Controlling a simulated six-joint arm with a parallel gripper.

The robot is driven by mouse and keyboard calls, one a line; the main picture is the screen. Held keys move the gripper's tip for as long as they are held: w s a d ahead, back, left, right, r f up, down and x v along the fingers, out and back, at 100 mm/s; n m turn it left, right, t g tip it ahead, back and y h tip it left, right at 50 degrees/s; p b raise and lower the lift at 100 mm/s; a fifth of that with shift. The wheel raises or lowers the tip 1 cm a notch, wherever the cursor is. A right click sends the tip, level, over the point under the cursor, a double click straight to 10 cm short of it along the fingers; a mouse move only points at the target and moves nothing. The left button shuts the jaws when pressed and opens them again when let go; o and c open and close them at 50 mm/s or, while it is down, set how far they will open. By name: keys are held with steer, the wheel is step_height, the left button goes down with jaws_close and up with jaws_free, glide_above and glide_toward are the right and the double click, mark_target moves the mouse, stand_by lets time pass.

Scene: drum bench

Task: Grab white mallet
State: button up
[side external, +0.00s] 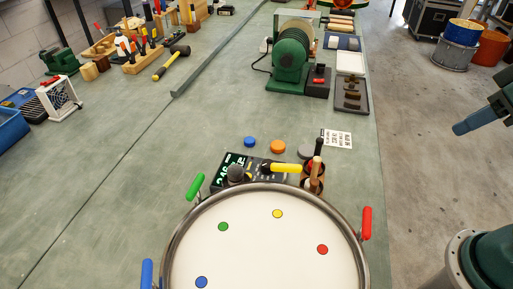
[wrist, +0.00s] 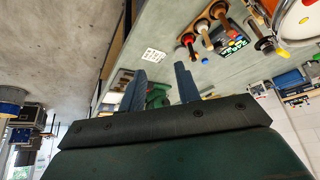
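My gripper (wrist: 160,68) shows in the wrist view with its two blue-grey fingers apart and nothing between them. It is well away from the mallets. Several stick-like mallets (wrist: 203,30) stand close together at the upper right of the wrist view. In the side view, upright mallets (side external: 315,178) stand in a cluster at the drum's far right rim. A dark round head (side external: 236,173) and a yellow handle (side external: 285,168) lie by the drum's far rim. The drum (side external: 250,250) has a white skin with coloured dots.
Coloured handles, such as the red one (side external: 367,223), stick up around the drum rim. Blue and orange discs and a printed white card (side external: 336,139) lie beyond it. A green grinder (side external: 291,58) stands farther back. The bench left of the drum is clear.

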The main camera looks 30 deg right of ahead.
steer(key=shift+o, duration=0.8)
steer(key=shift+w, duration=0.1)
steer(key=n+g+y, duration=0.1)
steer(key=n+y, duration=0.4)
steer(key=n, duration=0.4)
glide_toward(314, 174)
steer(key=shift+d+r, duration=0.3)
steer(key=shift+r, duration=0.6)
steer(key=shift+d+r, duration=0.35)
steer(key=shift+r, duration=0.5)
steer(key=shift+f, duration=0.1)
steer(key=x, duration=0.8)
steer(key=shift+f, duration=0.2)
